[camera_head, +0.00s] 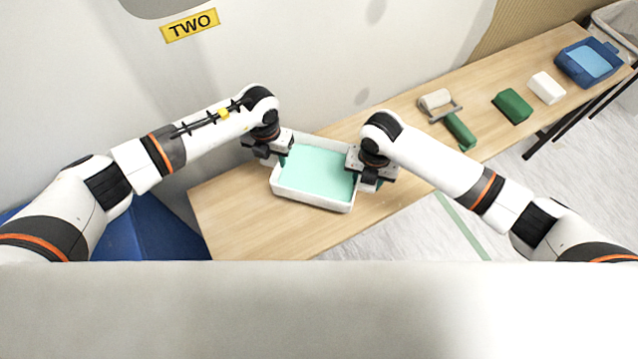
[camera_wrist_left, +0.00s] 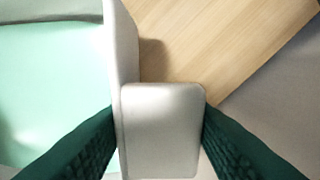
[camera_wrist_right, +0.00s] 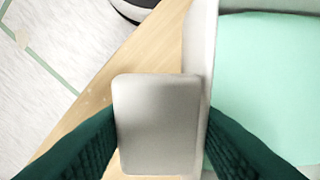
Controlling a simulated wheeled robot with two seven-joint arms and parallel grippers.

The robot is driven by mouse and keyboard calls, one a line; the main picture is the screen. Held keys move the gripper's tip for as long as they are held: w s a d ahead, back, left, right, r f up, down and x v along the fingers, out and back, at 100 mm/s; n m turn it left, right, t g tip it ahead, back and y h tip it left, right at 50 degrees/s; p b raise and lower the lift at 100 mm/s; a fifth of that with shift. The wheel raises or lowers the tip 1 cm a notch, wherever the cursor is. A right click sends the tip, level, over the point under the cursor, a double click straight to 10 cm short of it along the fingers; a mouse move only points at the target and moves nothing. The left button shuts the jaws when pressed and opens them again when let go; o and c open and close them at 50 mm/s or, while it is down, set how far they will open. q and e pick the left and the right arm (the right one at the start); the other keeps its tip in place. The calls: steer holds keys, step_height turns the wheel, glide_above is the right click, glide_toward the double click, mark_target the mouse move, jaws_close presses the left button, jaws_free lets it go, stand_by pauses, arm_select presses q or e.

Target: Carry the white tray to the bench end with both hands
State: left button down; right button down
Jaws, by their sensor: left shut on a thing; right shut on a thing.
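The white tray (camera_head: 312,201) with a mint-green inside is over the left part of the wooden bench (camera_head: 235,215). My left gripper (camera_head: 272,155) is at the tray's left side, shut on its left handle; the left wrist view shows this pale handle (camera_wrist_left: 162,130) between the dark green fingers. My right gripper (camera_head: 370,180) is at the tray's right side, shut on its right handle (camera_wrist_right: 157,125), as the right wrist view shows. The tray looks about level. I cannot tell whether its underside touches the bench.
Further right on the bench are a roller with a green handle (camera_head: 460,131), a green block (camera_head: 512,106), a white block (camera_head: 547,88) and a blue tray (camera_head: 570,62). The wall has a yellow TWO sign (camera_head: 190,25). The bench's left end is clear.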

arm_select(q)
steer(key=shift+f, duration=0.15)
arm_select(e)
steer(key=shift+f, duration=0.15)
